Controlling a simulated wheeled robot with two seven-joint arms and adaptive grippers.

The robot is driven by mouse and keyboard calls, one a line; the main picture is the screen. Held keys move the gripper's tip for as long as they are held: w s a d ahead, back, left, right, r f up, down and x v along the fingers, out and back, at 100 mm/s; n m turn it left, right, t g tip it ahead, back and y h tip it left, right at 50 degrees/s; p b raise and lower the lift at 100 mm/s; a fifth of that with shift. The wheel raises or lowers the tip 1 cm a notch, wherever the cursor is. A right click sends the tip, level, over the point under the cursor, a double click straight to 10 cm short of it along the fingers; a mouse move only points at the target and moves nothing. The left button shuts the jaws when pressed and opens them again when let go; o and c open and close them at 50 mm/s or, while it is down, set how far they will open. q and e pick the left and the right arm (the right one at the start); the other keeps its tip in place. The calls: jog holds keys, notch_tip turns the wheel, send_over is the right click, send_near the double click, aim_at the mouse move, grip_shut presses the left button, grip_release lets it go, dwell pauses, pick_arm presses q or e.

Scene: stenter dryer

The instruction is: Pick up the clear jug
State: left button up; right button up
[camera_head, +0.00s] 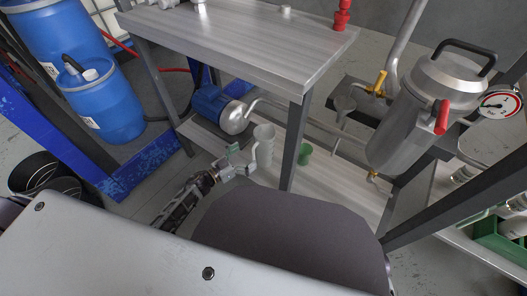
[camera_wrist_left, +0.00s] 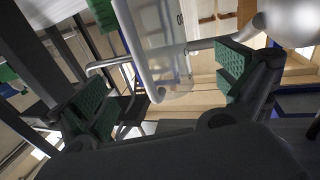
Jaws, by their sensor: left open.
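The clear jug (camera_head: 264,146) stands on the lower shelf under the workbench, beside the bench leg. In the left wrist view the clear jug (camera_wrist_left: 162,35) shows large, with its handle side nearest me, and it lies between the directions of the two finger pads. My left gripper (camera_head: 236,161) is just left of the jug in the head view. It is open, and its green-padded fingers (camera_wrist_left: 166,88) are spread wide with nothing held. Whether a finger touches the jug I cannot tell. My right gripper is not in view.
A blue motor pump (camera_head: 217,108) sits left of the jug on the shelf. Blue drums (camera_head: 100,103) stand at the left.

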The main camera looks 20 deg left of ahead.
aim_at(257, 148)
pick_arm(q)
jog(key=shift+b+x, duration=0.6)
jog(key=shift+x, duration=1.6)
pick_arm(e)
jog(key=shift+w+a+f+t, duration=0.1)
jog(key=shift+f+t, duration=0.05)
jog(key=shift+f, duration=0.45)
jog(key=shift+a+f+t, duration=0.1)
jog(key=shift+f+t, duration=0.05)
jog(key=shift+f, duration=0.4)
pick_arm(q)
jog(key=shift+w+d, duration=0.1)
jog(key=shift+b+x, duration=0.9)
jog(key=shift+x, duration=0.4)
jog(key=shift+b+x, duration=0.5)
jog(key=shift+x, duration=0.7)
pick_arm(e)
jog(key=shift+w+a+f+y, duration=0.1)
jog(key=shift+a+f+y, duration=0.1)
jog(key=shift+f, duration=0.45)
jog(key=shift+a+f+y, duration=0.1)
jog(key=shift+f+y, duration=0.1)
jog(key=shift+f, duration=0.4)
pick_arm(q)
jog(key=c, duration=1.1)
jog(key=shift+o, duration=0.2)
